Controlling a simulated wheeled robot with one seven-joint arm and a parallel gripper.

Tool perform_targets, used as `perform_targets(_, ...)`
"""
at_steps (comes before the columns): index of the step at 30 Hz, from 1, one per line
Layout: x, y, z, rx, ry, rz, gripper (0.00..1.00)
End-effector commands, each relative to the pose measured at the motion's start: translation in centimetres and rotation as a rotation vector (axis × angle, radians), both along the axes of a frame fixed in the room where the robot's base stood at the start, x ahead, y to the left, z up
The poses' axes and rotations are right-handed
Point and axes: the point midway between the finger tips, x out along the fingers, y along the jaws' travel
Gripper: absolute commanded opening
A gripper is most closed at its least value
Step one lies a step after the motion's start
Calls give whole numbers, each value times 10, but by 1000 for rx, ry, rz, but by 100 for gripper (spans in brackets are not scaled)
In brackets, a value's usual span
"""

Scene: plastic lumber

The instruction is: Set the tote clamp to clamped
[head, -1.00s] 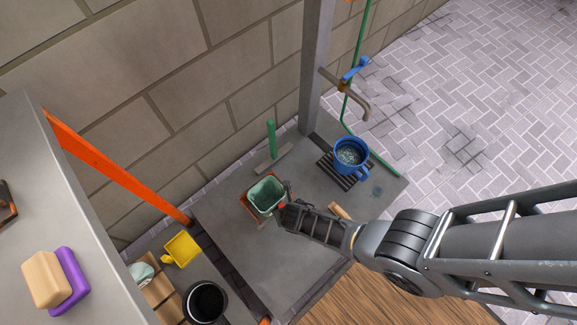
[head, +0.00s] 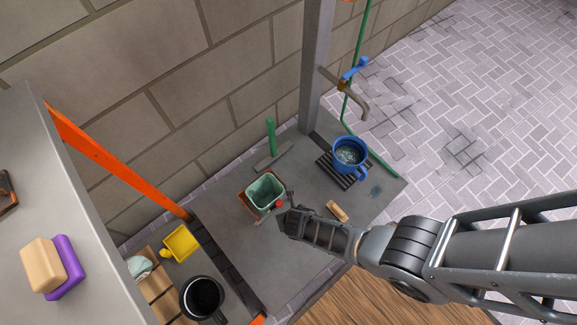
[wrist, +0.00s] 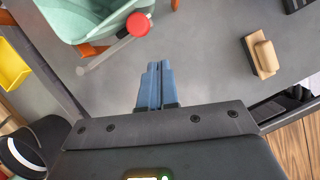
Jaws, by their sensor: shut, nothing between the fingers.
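The tote (head: 265,191) is a pale green open tub in an orange-brown frame (head: 246,205) on the grey slab. It also shows at the top left of the wrist view (wrist: 75,25). The clamp is a grey lever (wrist: 106,52) with a red ball knob (wrist: 138,24), lying across the near side of the tote; the knob is a small red spot in the head view (head: 280,203). My gripper (wrist: 155,68) is shut and empty, its blue fingers together below the knob, apparently apart from it. In the head view my gripper (head: 286,214) is just right of the tote.
A wooden-handled brush or block (head: 337,211) lies right of my gripper. A blue mug-like bucket (head: 349,152) stands on a dark grate under a tap. A green-handled tool (head: 271,137) is behind the tote. A yellow container (head: 181,243) and black pot (head: 203,298) stand at lower left.

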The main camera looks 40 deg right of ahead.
Motion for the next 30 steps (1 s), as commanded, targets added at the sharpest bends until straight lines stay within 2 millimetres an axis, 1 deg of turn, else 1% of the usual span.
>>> perform_targets(1, -8, 4, 4, 0, 2, 3, 0)
perform_targets(3, -9, 3, 21, 1, 0, 0, 0)
perform_targets(15, -33, 6, 78, 0, 2, 1, 0)
perform_targets(21, -40, 7, 92, 0, 3, 1, 0)
perform_targets(30, -41, 7, 94, -1, 5, 0, 0)
